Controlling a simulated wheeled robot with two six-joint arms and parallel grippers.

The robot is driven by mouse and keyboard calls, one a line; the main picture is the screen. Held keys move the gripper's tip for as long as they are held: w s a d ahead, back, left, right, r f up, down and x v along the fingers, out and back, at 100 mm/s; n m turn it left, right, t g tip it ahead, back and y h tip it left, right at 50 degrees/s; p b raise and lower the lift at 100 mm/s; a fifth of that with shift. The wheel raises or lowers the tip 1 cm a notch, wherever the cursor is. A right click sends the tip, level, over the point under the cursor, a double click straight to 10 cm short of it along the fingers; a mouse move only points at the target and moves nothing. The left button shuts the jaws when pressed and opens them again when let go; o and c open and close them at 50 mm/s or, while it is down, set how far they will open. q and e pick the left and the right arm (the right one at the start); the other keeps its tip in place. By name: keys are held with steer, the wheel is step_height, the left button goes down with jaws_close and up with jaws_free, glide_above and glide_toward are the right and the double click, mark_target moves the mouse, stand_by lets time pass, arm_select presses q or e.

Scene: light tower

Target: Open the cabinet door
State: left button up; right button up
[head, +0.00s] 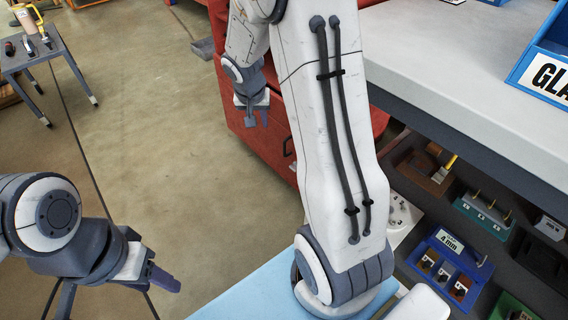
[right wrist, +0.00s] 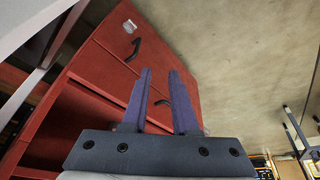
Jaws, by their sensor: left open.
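The red cabinet (head: 262,148) stands beyond my right arm, which covers much of it. A dark handle (head: 288,148) shows on its face. In the right wrist view, the red cabinet (right wrist: 98,78) has a black handle (right wrist: 133,49) above my fingers, and a second dark handle (right wrist: 162,102) partly shows in the gap between them. My right gripper (head: 251,117) is beside the cabinet; its two fingers (right wrist: 161,78) are apart, and I cannot tell whether they touch anything. My left gripper (head: 165,279) is open and empty at lower left, far from the cabinet.
A grey-topped workbench (head: 440,60) with a blue bin (head: 545,65) and a lower shelf of tool trays (head: 450,268) is at right. A small table (head: 38,55) stands at far left. The floor (head: 165,130) between is clear.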

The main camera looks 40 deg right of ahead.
mark_target(284, 144)
steer(key=w+d+f+m+b, duration=0.1)
steer(key=d+f+b, duration=0.2)
steer(key=f, duration=0.3)
steer(key=w+d+f+b, duration=0.1)
steer(key=d+f+b, duration=0.2)
steer(key=f, duration=0.4)
steer(key=w+d+f+m+b, duration=0.1)
steer(key=d+f+b, duration=0.3)
steer(key=f, duration=0.3)
steer(key=shift+w+d+m+h, duration=0.15)
steer(key=shift+d+h, duration=0.05)
steer(key=shift+d, duration=0.2)
steer(key=shift+w+d+m+h, duration=0.1)
steer(key=shift+d+m+h, duration=0.1)
steer(key=shift+d, duration=0.2)
arm_select(q)
step_height(284, 144, down, 12)
steer(key=shift+f, duration=0.25)
arm_select(e)
jaws_close()
